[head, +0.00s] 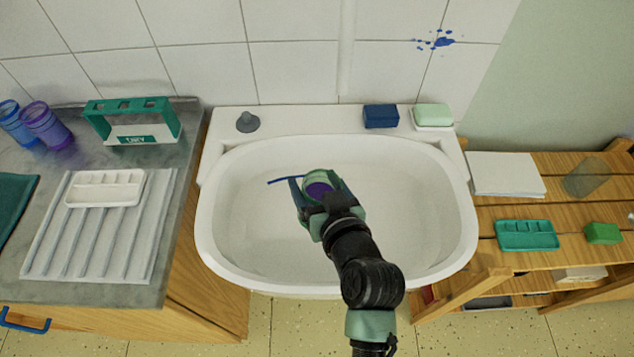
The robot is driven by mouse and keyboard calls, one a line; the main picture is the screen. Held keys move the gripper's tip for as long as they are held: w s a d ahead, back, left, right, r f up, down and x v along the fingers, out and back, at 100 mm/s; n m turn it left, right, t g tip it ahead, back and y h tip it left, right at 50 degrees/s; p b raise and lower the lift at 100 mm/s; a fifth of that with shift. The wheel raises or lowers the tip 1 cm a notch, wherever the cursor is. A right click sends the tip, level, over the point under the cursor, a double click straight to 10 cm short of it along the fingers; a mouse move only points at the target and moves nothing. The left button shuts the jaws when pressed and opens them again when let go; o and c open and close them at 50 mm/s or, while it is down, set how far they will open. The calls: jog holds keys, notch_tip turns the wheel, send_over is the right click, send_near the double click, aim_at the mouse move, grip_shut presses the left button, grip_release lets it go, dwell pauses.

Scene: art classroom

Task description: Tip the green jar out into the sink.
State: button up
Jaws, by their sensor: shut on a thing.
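The sink (212,226) is a white oval basin in the middle of the head view. My gripper (320,190) is over the basin, with its fingers on both sides of the green jar (318,175), and is shut on it. The jar's mouth faces up toward the camera and shows a dark purple inside. Its lower part is hidden by the gripper, so its exact tilt and its height above the basin cannot be told. A thin blue strip (284,180) shows just left of the jar; I cannot tell whether it lies in the basin.
A grey plug (247,122), a blue block (381,116) and a pale green soap (433,116) sit on the sink's back ledge. The left counter holds a ribbed drainer (145,235), a green rack (160,112) and purple-blue cups (46,126). A wooden shelf (475,212) stands right.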

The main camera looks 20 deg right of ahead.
jog(key=shift+a+r+m+y, duration=0.3)
jog(key=shift+r+m+y, duration=0.15)
jog(key=shift+m+y, duration=0.5)
jog(key=shift+a+f+m+y, duration=0.1)
jog(key=shift+f+m+y, duration=0.2)
jog(key=shift+m, duration=0.45)
jog(key=shift+a+f+m+t+y+b, duration=0.15)
jog(key=shift+m+t+y+b, duration=0.35)
jog(key=shift+m, duration=0.6)
jog(key=f+m+y+b, duration=0.1)
jog(key=m+b, duration=0.1)
jog(key=m, duration=0.1)
jog(key=shift+f+t+y, duration=0.2)
jog(key=shift+t+y, duration=0.1)
jog(key=shift+y, duration=0.05)
jog(key=shift+d+f+m+t+y+b, duration=0.15)
jog(key=shift+d+f+m+t+b, duration=0.1)
jog(key=shift+m+b, duration=0.35)
jog(key=shift+d+f+m+t+y+b, duration=0.15)
jog(key=shift+f+m+t+b, duration=0.1)
jog(key=shift+m+b, duration=0.35)
jog(key=m, duration=0.1)
jog(key=d+r+m+t, duration=0.1)
jog(key=m, duration=0.1)
jog(key=shift+r+y, duration=0.2)
jog(key=shift+y, duration=0.1)
jog(key=shift+m, duration=0.3)
